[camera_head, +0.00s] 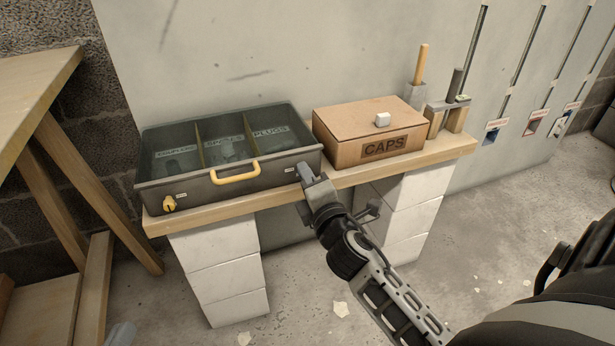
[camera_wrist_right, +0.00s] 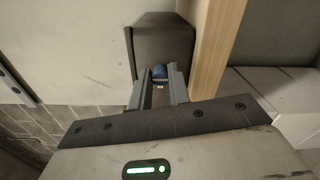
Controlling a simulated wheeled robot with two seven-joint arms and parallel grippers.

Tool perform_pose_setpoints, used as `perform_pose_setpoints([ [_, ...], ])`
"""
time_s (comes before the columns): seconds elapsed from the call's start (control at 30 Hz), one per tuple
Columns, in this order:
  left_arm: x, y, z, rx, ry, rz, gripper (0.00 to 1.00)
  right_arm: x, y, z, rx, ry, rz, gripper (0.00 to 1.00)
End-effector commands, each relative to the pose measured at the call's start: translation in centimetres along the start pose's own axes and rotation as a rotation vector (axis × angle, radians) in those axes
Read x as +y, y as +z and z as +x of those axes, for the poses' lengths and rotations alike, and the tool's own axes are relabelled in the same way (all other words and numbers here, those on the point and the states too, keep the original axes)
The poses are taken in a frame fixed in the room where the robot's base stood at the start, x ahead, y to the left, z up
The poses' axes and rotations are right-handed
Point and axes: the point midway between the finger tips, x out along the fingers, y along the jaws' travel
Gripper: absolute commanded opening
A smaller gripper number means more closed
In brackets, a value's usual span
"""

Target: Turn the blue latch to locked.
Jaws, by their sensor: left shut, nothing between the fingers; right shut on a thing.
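The blue latch (camera_wrist_right: 160,72) shows between the fingertips of my right gripper (camera_wrist_right: 159,80) in the right wrist view, against the dark grey end of the case. My right gripper (camera_head: 309,172) is shut on it; in the head view the gripper hides the latch at the right front of the dark grey case (camera_head: 210,186). Which way the latch points cannot be told. Only a grey tip of my left gripper (camera_head: 122,334) shows at the bottom edge.
The case stands on a wooden plank (camera_head: 400,170) on white blocks. A closed cardboard CAPS box (camera_head: 345,150) with a white knob stands to its right. A wooden table (camera_head: 40,75) is at left.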

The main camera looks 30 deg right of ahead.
Motion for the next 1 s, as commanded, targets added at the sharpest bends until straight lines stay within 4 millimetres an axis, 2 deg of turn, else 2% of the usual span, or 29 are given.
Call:
perform_pose_setpoints([
  [0.5, -0.05, 0.14, 0.03, -0.004, -0.001, 0.001, 0.0, -0.14, -0.01, -0.05, 0.0, -0.003, 0.02, 0.0],
  [0.53, -0.05, 0.14, 0.03, -0.004, -0.001, 0.001, 0.0, -0.13, -0.01, -0.05, 0.0, -0.003, 0.02, 0.24],
  [0.6, -0.05, 0.15, 0.03, -0.004, -0.001, 0.001, 0.0, -0.12, -0.01, -0.04, 0.0, -0.003, 0.02, 0.4],
  [1.0, -0.05, 0.15, 0.02, -0.004, -0.001, 0.0, 0.0, 0.01, -0.24, -0.22, 0.003, -0.001, 0.019, 0.4],
])
